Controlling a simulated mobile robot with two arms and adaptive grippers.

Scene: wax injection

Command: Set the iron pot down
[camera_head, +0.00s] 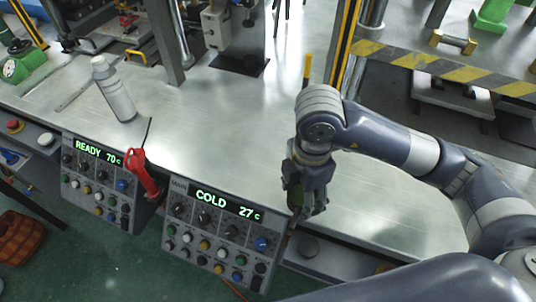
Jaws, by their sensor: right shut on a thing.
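My right gripper (305,208) points down over the front edge of the steel bench, just right of the COLD control box. It is shut on a small dark greenish thing (296,196), mostly hidden by the fingers. I cannot tell whether this is part of the iron pot. No pot shape shows clearly anywhere in view. The bench top (225,125) lies behind and to the left of the gripper. My left gripper is not in view.
Two control boxes stand along the front: READY 70 (95,180) and COLD 27 (215,235). A red handle (143,172) rises between them. A white bottle (114,92) stands at the left. Striped beams (440,65) bound the right back. The bench middle is clear.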

